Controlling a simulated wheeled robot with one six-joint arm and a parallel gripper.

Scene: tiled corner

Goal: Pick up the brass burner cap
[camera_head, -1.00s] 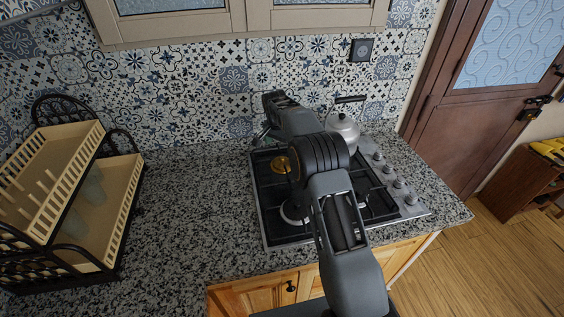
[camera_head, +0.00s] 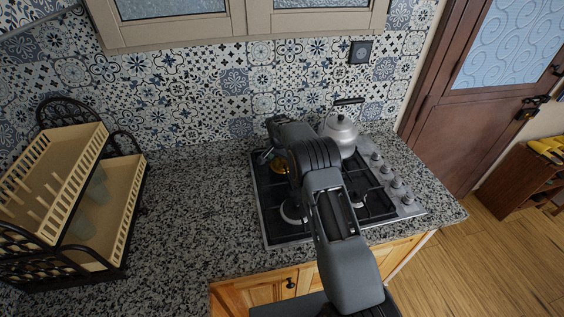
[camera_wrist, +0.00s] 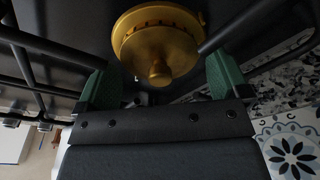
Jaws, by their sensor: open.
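The brass burner cap (camera_wrist: 160,40) is round and golden, with a small knob at its middle. In the wrist view it lies at the top centre, just beyond and between the two green fingers of my gripper (camera_wrist: 158,85). The fingers are apart and nothing is held between them. In the head view the cap (camera_head: 279,166) shows at the back left of the stove, partly hidden by my arm. My gripper (camera_head: 268,153) is low over that burner, mostly hidden behind my wrist.
The gas stove (camera_head: 262,215) has black grates, whose bars (camera_wrist: 40,45) run close around the cap. A silver kettle (camera_head: 340,133) stands at the back right. A dish rack (camera_head: 128,215) is at the left. The granite counter between is clear.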

